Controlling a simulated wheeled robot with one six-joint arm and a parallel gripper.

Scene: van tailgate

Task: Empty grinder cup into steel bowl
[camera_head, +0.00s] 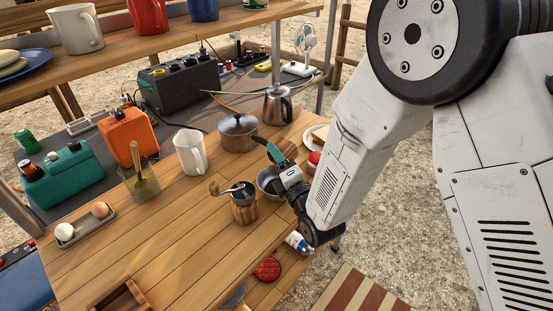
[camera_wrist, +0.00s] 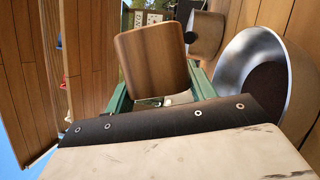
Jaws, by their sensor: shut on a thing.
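The steel bowl (camera_wrist: 240,60) stands at the right in the wrist view, with dark brown grounds inside. In the head view the bowl (camera_head: 266,184) is partly hidden by my arm. My gripper (camera_wrist: 152,98) is shut on the wooden grinder cup (camera_wrist: 155,58), beside the bowl in the wrist view. The cup's inside is turned away, so I cannot tell what it holds. In the head view my gripper (camera_head: 280,152) is above the table near the bowl, and the cup is not clearly visible. The wooden grinder (camera_head: 244,207) with its crank stands left of the bowl.
A lidded pot (camera_head: 238,135), a steel kettle (camera_head: 277,105) and a white mug (camera_head: 190,153) stand behind the grinder. A plate with food (camera_head: 317,137) is close right of my gripper. A red trivet (camera_head: 267,269) and a tube (camera_head: 298,242) lie near the table's right edge. The front middle is clear.

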